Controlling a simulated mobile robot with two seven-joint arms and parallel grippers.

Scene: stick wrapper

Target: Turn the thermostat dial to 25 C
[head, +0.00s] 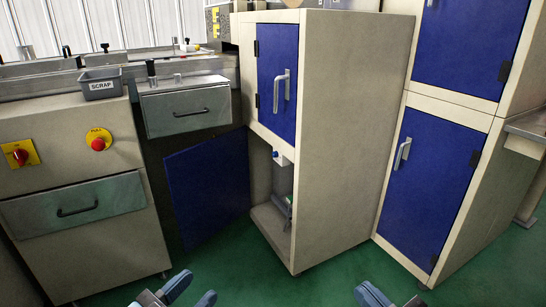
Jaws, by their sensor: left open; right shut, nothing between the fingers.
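A small white box (284,160) with a blue round part (275,154) sits near the top of the open lower compartment of the tall beige cabinet. It may be the thermostat and its dial, but it is too small to read any scale or setting. My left gripper (193,291) is at the bottom edge, left of centre, with its fingers apart and empty. My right gripper (369,292) is at the bottom edge, right of centre, shut and partly cut off. Both are well in front of the cabinet and touch nothing visible.
The cabinet's lower blue door (208,187) stands open to the left. Its upper blue door (277,75) is shut. A machine with a red rotary switch (22,156), a red button (98,143) and a scrap bin (100,85) stands left. Green floor (235,265) lies clear in front.

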